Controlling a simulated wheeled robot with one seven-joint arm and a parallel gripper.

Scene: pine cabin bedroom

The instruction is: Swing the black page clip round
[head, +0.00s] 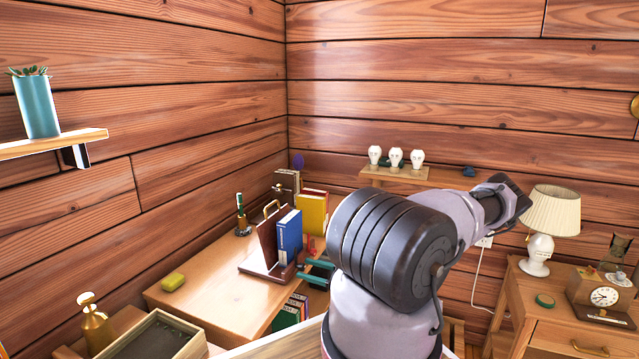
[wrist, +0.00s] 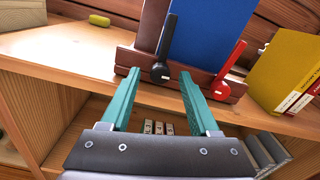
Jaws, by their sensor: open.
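The black page clip (wrist: 166,45) is in the wrist view, on the front of a dark wooden book stand (wrist: 127,57). Its round pivot is at the stand's lower ledge and its arm points up, leaning slightly right, along the left edge of a blue book (wrist: 207,35). A similar red clip (wrist: 234,68) is to its right, tilted up and right. My gripper (wrist: 160,76) is open, its teal fingers pointing at the stand with the black pivot in line between their tips. I cannot tell any contact.
The stand is on a wooden desk (head: 215,294) with a yellow sponge-like block (head: 173,282) at its left. Yellow books (wrist: 284,72) stand to the right of it. A lower shelf (wrist: 70,140) holds more books under the desktop. A lamp (head: 551,222) stands at far right.

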